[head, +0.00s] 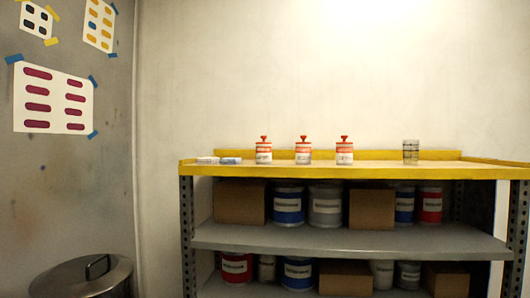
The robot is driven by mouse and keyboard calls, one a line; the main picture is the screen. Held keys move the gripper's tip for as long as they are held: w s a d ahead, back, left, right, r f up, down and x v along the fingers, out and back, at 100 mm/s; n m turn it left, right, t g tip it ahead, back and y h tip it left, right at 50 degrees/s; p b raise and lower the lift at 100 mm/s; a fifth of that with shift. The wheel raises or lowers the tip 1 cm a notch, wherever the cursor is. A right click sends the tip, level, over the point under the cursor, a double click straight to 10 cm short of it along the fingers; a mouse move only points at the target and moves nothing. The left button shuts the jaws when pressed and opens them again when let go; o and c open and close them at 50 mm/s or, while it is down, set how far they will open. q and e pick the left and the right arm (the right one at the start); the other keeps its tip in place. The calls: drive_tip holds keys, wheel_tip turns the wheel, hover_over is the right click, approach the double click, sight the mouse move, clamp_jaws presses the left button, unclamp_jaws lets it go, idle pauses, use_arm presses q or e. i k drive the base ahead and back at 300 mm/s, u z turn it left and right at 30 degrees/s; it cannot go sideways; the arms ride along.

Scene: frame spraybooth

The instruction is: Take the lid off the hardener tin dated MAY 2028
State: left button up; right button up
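Three small tins stand upright in a row on the bench top (380,169): a left tin (263,152), a middle tin (303,152) and a right tin (344,153). Each has a white and orange-red body and a red lid with a raised knob. All three lids are on. The labels are too small to read, so I cannot tell which tin is dated MAY 2028. Neither of my grippers is in view.
A clear cup (411,151) stands at the right of the bench. Flat white and blue items (230,160) lie at its left end. The bench has raised yellow edges. Shelves below hold paint cans (288,206) and cardboard boxes (240,202). A lidded bin (85,278) stands lower left.

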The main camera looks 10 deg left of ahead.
sight(263, 151)
drive_tip(key=z, duration=1.95)
drive_tip(key=i, duration=1.55)
drive_tip(key=u, duration=3.8)
